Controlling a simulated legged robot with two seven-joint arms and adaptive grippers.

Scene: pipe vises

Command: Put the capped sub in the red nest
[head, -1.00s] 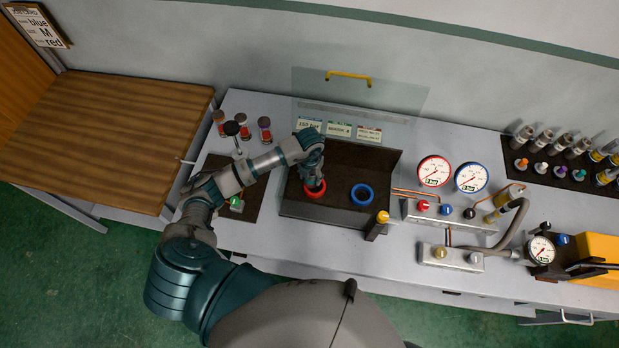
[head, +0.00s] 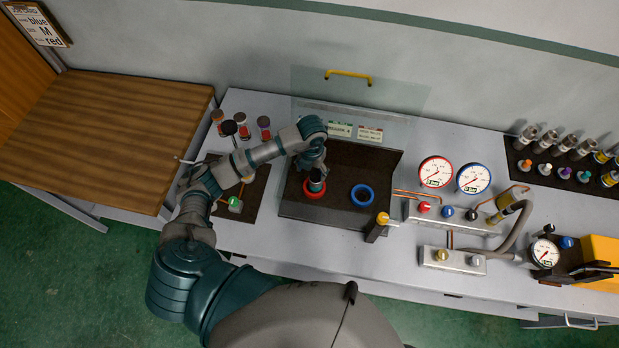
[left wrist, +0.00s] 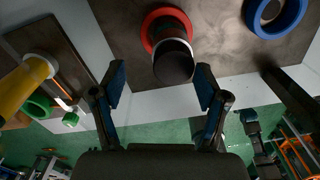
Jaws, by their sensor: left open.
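The capped sub stands in the red nest (head: 307,193), a red ring on the dark tray. In the left wrist view the dark end of the capped sub (left wrist: 173,67) faces the camera, with the red nest (left wrist: 150,28) around its base. It looks upright. My left gripper (head: 315,170) is just above it in the head view. In the left wrist view my left gripper (left wrist: 160,88) has its fingers spread wide, with nothing between the tips, and they are clear of the sub. My right gripper does not show.
The blue ring (head: 362,195) is empty, right of the red one. A clear shield with a yellow handle (head: 348,77) stands behind the tray. A yellow-topped post (head: 382,219) is at the tray's front right corner. Gauges (head: 435,172) stand further right.

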